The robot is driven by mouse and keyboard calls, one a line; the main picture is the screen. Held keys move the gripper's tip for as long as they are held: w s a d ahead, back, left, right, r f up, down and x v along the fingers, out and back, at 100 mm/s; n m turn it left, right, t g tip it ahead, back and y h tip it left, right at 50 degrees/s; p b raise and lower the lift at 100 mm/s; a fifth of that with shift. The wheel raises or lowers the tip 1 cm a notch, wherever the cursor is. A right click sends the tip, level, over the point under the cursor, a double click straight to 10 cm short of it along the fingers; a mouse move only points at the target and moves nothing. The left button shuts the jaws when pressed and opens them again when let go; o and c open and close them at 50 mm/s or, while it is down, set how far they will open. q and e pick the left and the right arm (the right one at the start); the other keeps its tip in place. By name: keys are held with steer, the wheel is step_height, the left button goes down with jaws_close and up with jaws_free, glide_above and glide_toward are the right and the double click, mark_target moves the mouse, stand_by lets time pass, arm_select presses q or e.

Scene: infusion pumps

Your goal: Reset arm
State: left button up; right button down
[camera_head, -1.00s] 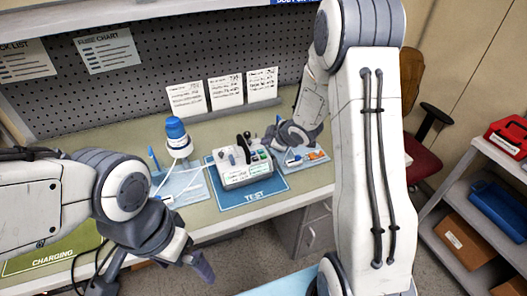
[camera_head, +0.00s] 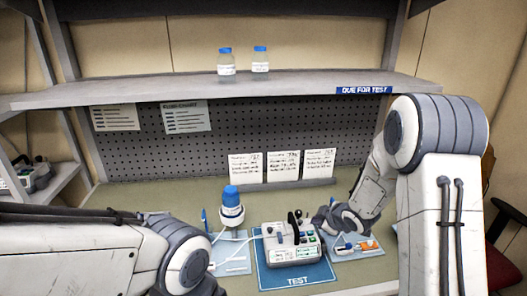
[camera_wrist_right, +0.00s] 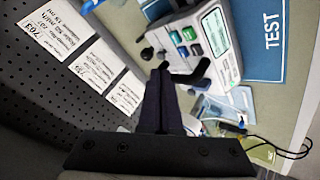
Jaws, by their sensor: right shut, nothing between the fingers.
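My right gripper (camera_head: 322,222) is shut and empty just to the right of the white infusion pump (camera_head: 291,255). In the right wrist view its closed dark fingers (camera_wrist_right: 163,72) point at the pump (camera_wrist_right: 196,45), over its dark knobs; I cannot tell whether they touch. The pump stands on the blue TEST mat (camera_head: 318,272). My left arm (camera_head: 110,258) comes in from the lower left. Its gripper is outside the picture.
A blue-capped bottle (camera_head: 232,205) stands left of the pump. A pale mat with small orange and green items (camera_head: 358,247) lies at the right. Two bottles (camera_head: 227,62) (camera_head: 261,60) stand on the upper shelf (camera_head: 150,92). White cards (camera_head: 283,167) stand behind. The bench back left is clear.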

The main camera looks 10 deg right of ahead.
steer(key=s+a+r+m+g+h, duration=0.1)
steer(key=s+a+r+m+g, duration=0.4)
steer(key=s+a, duration=0.85)
arm_select(q)
steer(key=shift+f+b, duration=0.65)
steer(key=shift+f, duration=0.05)
arm_select(e)
steer(key=s+a+r+g, duration=0.1)
steer(key=s+a+g, duration=0.1)
steer(key=s, duration=0.9)
steer(key=s+a+r+g, duration=0.1)
steer(key=s+a+r, duration=0.1)
steer(key=s, duration=0.9)
steer(key=shift+r+n+g, duration=0.15)
steer(key=shift+n+g, duration=0.25)
arm_select(q)
steer(key=shift+c, duration=0.3)
arm_select(e)
steer(key=shift+w+a, duration=0.1)
